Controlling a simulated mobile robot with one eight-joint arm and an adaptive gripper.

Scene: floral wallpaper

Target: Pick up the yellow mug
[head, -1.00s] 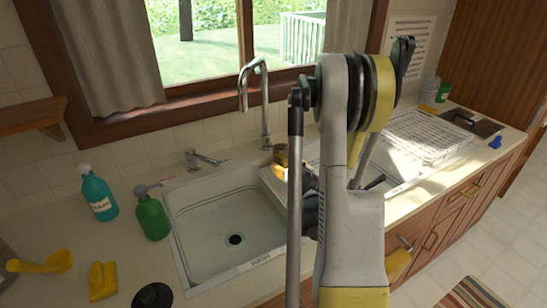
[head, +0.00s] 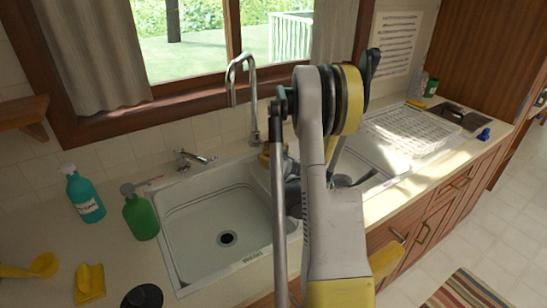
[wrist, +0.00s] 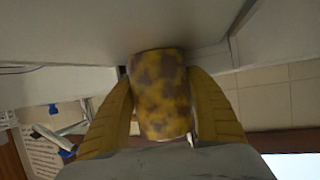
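The yellow mug (wrist: 160,95), mottled with grey-brown patches, fills the middle of the wrist view. The two yellow fingers of my gripper (wrist: 158,76) lie along its left and right sides. Both fingertips appear to press against it, so the gripper looks shut on the mug. In the head view only a small part of the mug (head: 264,158) shows by the foot of the tap, left of my arm. My arm hides the rest of it and most of the gripper. I cannot tell whether the mug touches the surface.
A white sink (head: 215,215) lies left of my arm, with a tall tap (head: 253,100) behind it. A green soap bottle (head: 140,215) and a teal bottle (head: 84,195) stand left of the sink. A white dish rack (head: 405,135) stands at the right.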

